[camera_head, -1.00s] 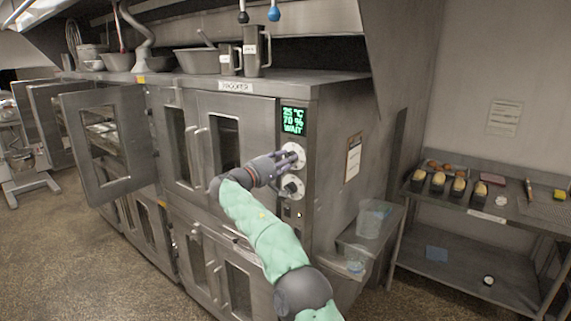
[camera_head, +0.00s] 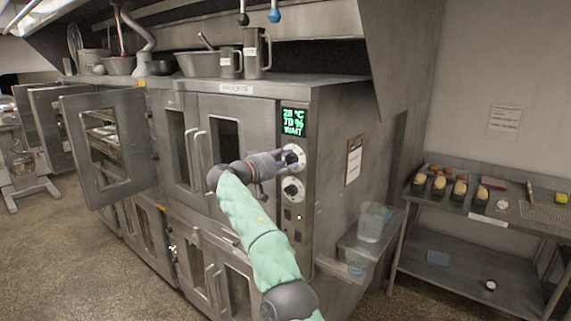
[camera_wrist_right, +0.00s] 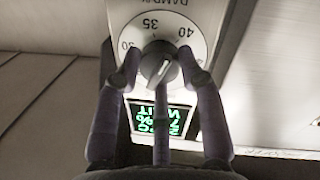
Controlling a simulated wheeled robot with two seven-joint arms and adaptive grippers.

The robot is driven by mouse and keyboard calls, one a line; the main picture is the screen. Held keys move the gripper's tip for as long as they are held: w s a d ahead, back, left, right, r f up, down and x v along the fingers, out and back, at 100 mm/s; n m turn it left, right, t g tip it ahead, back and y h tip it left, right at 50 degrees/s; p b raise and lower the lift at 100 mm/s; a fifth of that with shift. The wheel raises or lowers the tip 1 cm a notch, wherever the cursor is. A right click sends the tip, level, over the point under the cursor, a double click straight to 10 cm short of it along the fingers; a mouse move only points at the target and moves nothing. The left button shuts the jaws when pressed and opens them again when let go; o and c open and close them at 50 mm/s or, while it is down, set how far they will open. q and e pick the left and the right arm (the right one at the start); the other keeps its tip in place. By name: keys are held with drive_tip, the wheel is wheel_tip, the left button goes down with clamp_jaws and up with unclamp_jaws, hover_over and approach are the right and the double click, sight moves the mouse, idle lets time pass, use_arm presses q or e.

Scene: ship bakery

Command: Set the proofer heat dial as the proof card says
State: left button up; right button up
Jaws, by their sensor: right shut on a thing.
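The proofer's control panel has a green lit display (camera_head: 293,121) above two dials with white faces and black knobs. It reads 70 % and WAIT, with a temperature in the twenties whose last digit is unclear. My right gripper (camera_head: 283,158) is shut on the upper dial (camera_head: 300,151). In the right wrist view its fingers (camera_wrist_right: 163,72) are around the black knob (camera_wrist_right: 158,63); 30, 35 and 40 show upside down on the face. The lower dial (camera_head: 294,191) is free. A clipboard card (camera_head: 353,160) hangs on the proofer's side, too small to read. My left gripper is out of view.
A proofer door (camera_head: 78,130) stands open at left. Jugs (camera_head: 256,55) and bowls stand on top. At right, a steel table (camera_head: 480,207) carries several loaf tins. A clear container (camera_head: 374,223) sits on a low shelf beside the proofer.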

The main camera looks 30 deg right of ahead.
drive_tip(key=shift+f+m, duration=0.2)
drive_tip(key=shift+m, duration=0.9)
drive_tip(key=shift+y, duration=0.3)
drive_tip(key=o, duration=1.1)
drive_tip(key=shift+o, duration=0.2)
drive_tip(key=shift+r, duration=0.15)
drive_tip(key=shift+s+a, duration=0.1)
drive_tip(key=shift+a, duration=0.3)
drive_tip(key=f+v, duration=0.1)
drive_tip(key=v, duration=1)
drive_tip(key=shift+r, duration=0.3)
